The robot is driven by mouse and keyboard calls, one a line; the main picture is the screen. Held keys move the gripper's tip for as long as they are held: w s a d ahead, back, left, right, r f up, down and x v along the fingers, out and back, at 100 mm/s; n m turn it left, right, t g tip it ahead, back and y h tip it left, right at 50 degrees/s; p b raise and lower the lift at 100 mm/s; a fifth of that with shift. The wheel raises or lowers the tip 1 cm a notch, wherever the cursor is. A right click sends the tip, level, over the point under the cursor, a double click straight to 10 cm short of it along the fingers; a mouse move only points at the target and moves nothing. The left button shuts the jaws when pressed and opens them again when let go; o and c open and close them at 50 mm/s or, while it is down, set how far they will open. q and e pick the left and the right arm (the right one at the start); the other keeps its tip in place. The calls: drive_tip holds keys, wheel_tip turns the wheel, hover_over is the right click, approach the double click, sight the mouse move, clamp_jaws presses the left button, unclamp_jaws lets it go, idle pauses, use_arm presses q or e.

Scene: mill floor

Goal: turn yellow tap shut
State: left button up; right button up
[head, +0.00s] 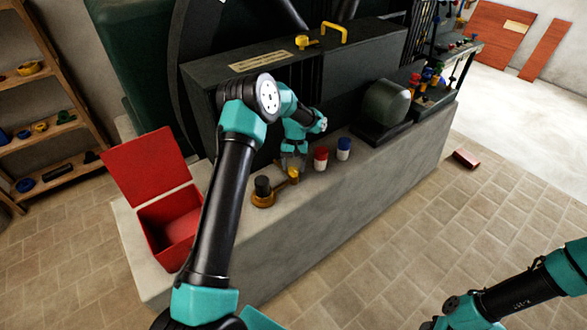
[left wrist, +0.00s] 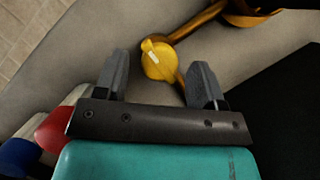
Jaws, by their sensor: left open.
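The yellow tap (head: 293,174) is a round yellow knob at the end of a short brass pipe on the grey stone ledge. In the left wrist view the tap's knob (left wrist: 157,62), with a pale mark on its face, lies between my two fingers, with a gap on each side. My left gripper (head: 291,161) points down over the tap and is open. It also shows in the left wrist view (left wrist: 160,68). I cannot tell how far the fingertips reach down beside the knob. My right arm enters at lower right; its gripper is outside the frame.
A brass base with a dark cap (head: 263,190) stands left of the tap. A red-topped pot (head: 320,160) and a blue-topped pot (head: 343,149) stand close to its right. An open red box (head: 160,207) is at the ledge's left end. A dark machine (head: 330,75) rises behind.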

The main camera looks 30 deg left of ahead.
use_arm(q)
drive_tip(key=shift+s+d+f, duration=0.1)
drive_tip(key=shift+s+f, duration=0.1)
drive_tip(key=shift+f, duration=0.3)
drive_tip(key=c, duration=0.9)
